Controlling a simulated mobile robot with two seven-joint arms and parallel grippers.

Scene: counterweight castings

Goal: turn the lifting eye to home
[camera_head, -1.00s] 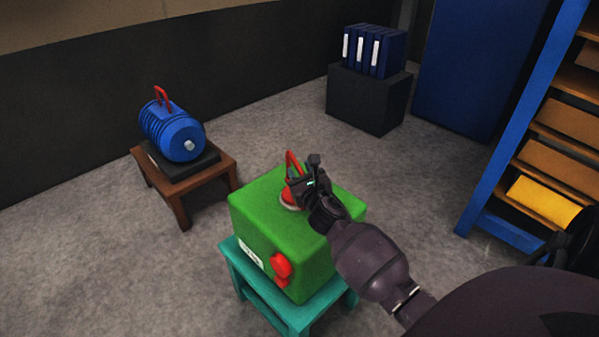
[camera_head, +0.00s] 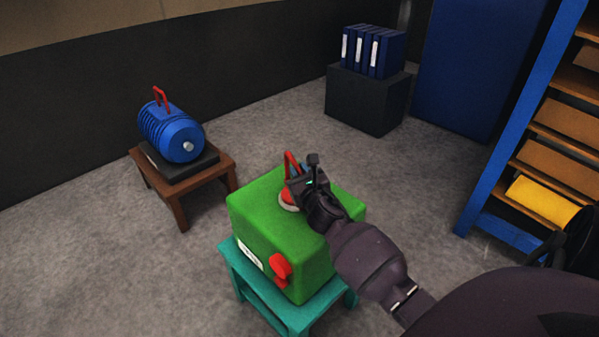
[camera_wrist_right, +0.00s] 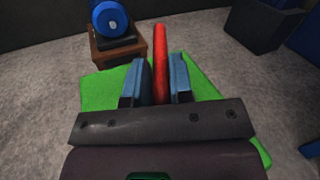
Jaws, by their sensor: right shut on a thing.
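The red lifting eye (camera_head: 290,163) stands upright on top of the green casting (camera_head: 262,205), on a round red base (camera_head: 287,199). My right gripper (camera_head: 301,178) is at the eye from the right and is shut on it. In the right wrist view the red eye (camera_wrist_right: 160,62) runs between the two blue-grey fingers (camera_wrist_right: 153,85). Part of the eye and its base is hidden behind the gripper in the head view. My left gripper is in neither view.
The casting rests on a teal stand (camera_head: 262,297) and has a red fitting (camera_head: 281,268) on its front. A blue motor (camera_head: 172,134) with a red handle sits on a brown table (camera_head: 183,206) at left. A dark box (camera_head: 366,100) with binders and a blue shelf (camera_head: 505,130) stand farther right.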

